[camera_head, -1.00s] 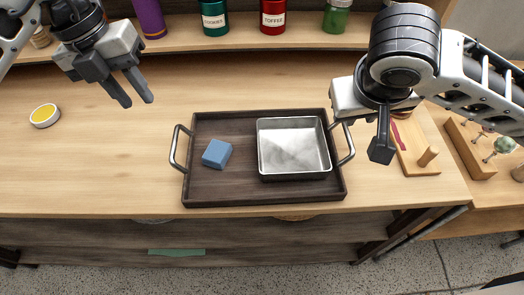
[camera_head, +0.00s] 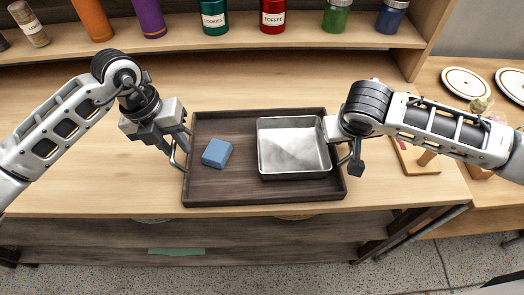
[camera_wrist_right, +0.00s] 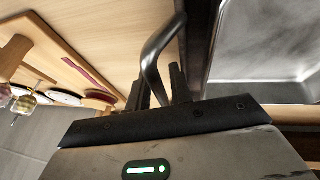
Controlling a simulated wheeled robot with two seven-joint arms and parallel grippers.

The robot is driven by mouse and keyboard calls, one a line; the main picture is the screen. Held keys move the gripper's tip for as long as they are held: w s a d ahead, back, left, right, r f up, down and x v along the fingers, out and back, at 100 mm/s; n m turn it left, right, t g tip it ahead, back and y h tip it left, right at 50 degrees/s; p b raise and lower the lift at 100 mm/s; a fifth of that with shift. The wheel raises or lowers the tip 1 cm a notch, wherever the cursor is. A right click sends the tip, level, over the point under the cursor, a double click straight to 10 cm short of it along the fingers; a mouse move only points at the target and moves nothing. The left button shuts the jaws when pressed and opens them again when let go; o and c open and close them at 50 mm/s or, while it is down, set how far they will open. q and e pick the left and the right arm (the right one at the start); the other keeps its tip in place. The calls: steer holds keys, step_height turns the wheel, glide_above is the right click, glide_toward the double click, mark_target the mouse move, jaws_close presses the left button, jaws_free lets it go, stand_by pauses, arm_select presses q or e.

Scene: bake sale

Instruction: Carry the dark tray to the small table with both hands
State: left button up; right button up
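The dark tray (camera_head: 240,193) lies flat on the wooden counter, with a metal handle at each end. It carries a blue block (camera_head: 217,153) and a square metal pan (camera_head: 294,147). My left gripper (camera_head: 180,152) is at the tray's left handle, with its fingers apart around it; the exact contact is hard to see. My right gripper (camera_head: 351,160) is at the right handle. In the right wrist view the right gripper (camera_wrist_right: 160,90) has its fingers apart, with the handle (camera_wrist_right: 152,58) between them. I cannot identify the small table for certain.
A shelf with jars, such as a red toffee jar (camera_head: 273,17), runs along the back. A wooden board (camera_head: 415,160) lies right of the tray. A lower wooden surface with white plates (camera_head: 465,83) stands at the right. The counter (camera_head: 80,190) is clear at left.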

arm_select(q)
steer(key=shift+f, duration=0.2)
arm_select(e)
steer(key=shift+f, duration=0.15)
arm_select(q)
jaws_close()
arm_select(e)
jaws_close()
arm_select(q)
steer(key=shift+r, duration=0.2)
arm_select(e)
steer(key=shift+w+r, duration=0.1)
steer(key=shift+r, duration=0.1)
